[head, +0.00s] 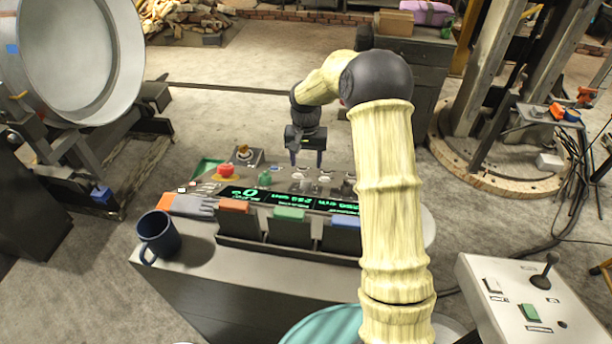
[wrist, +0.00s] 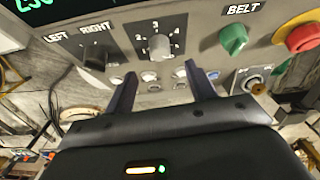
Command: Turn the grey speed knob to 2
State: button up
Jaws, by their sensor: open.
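The grey speed knob (wrist: 160,46) stands on the control panel in the wrist view, with numbers printed around it. I cannot tell for certain which number it points to. My gripper (wrist: 160,82) is open and empty. Its two fingers point toward the panel, one on each side of the knob's line but short of it, apart from the knob. In the head view my gripper (head: 306,160) hangs above the back part of the console, fingers down. The knob is hard to make out there.
A green BELT knob (wrist: 233,39) and red button (wrist: 302,38) are right of the knob in the wrist view. A dark LEFT/RIGHT knob (wrist: 95,57) is left.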

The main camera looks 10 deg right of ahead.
aim_at(306, 180)
notch_tip(306, 180, down, 8)
jog(key=p, duration=0.2)
jog(key=shift+f+p, duration=0.2)
jog(key=shift+p, duration=0.1)
jog(key=c, duration=1)
